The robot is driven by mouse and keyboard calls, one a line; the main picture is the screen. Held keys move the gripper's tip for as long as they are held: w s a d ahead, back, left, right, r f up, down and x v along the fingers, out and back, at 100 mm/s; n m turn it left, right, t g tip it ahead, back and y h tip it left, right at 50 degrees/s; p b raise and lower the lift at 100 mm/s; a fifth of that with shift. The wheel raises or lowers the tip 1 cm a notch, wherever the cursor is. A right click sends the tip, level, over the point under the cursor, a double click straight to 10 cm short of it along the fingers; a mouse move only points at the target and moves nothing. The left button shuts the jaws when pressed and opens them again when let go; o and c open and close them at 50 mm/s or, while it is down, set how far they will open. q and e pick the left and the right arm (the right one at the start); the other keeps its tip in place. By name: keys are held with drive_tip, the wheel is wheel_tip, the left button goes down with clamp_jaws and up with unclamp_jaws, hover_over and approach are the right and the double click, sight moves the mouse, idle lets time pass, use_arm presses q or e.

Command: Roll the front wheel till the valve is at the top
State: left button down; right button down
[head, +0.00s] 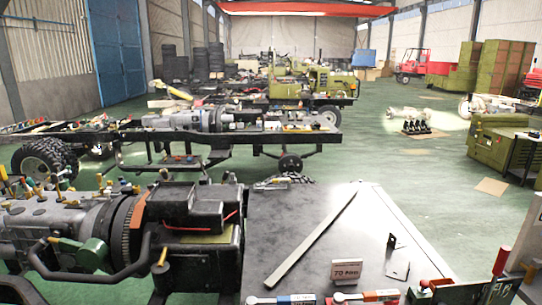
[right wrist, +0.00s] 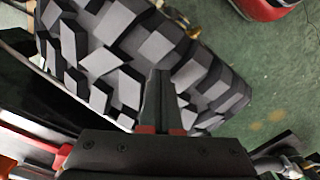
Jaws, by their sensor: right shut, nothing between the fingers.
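A chunky black tyre (right wrist: 150,50) with grey-looking tread blocks fills the upper middle of the right wrist view. I cannot tell if this is the front wheel, and no valve can be made out on it. My right gripper (right wrist: 160,75) is shut and empty, with its narrow fingers in front of the tread. I cannot tell whether the fingertips touch it. In the head view, a knobbly tyre (head: 45,160) is on the chassis frame at the left, and a smaller wheel (head: 290,163) is under its right part. Neither gripper shows in the head view.
A dark bench (head: 340,225) with a long metal strip and tools is close in front. An engine block (head: 190,225) stands to its left. Green floor (head: 400,165) is open at the right. A red object (right wrist: 265,8) is at the wrist view's top right.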

drive_tip(key=shift+s+d+f, duration=0.1)
drive_tip(key=shift+d+f, duration=0.05)
drive_tip(key=shift+d, duration=0.05)
idle(0.4)
drive_tip(key=shift+d+b, duration=0.45)
drive_tip(key=shift+d, duration=0.5)
drive_tip(key=shift+r+p, duration=0.7)
drive_tip(key=shift+r, duration=0.25)
wheel_tip(320, 180, up, 6)
drive_tip(key=p, duration=0.4)
drive_tip(key=shift+r, duration=0.15)
